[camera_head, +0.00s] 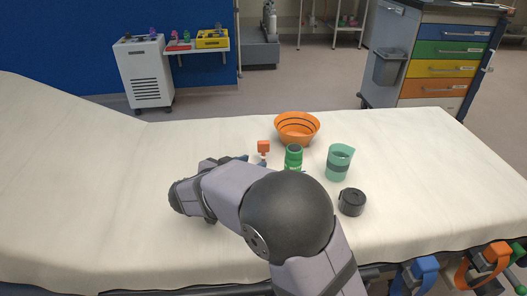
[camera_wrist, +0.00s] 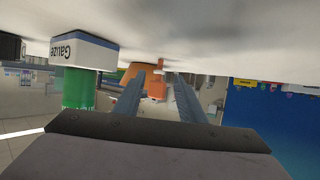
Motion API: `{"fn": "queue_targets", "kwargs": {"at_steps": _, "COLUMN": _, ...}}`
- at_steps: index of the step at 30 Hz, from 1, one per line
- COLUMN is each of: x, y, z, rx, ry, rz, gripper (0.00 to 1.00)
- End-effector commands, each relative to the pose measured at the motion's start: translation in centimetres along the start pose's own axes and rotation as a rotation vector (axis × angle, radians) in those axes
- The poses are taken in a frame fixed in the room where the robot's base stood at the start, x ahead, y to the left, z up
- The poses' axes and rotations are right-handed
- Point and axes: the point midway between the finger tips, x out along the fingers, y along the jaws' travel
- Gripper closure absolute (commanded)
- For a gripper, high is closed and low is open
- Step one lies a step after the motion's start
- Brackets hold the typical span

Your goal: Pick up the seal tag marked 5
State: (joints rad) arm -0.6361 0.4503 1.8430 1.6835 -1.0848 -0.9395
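A small orange tag (camera_head: 263,147) stands on the white sheet in front of the orange bowl, with a pale part below it. No number can be read on it. In the wrist view, which is upside down, an orange piece (camera_wrist: 157,88) that looks like this tag shows between my two fingers. My gripper (camera_wrist: 160,76) is open, its grey fingers apart and low over the sheet. I cannot tell whether the piece lies between the fingertips or just beyond them.
An orange bowl (camera_head: 297,128), a green cylinder (camera_head: 293,157), a teal cup (camera_head: 340,162) and a black round item (camera_head: 352,202) stand on the stretcher (camera_head: 440,180). A Gauze box (camera_wrist: 84,52) is close beside my fingers in the wrist view. The stretcher's left side is clear.

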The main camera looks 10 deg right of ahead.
Motion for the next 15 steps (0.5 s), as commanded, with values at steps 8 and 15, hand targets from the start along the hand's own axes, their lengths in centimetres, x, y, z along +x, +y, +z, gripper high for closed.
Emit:
{"fn": "queue_targets", "kwargs": {"at_steps": 8, "x": 1.2, "y": 0.0, "z": 0.0, "rx": 0.000, "ry": 0.001, "rz": 0.000, "gripper": 0.63}}
{"fn": "queue_targets", "kwargs": {"at_steps": 15, "x": 3.8, "y": 0.2, "z": 0.2, "rx": 0.003, "ry": 0.001, "rz": 0.003, "gripper": 0.63}}
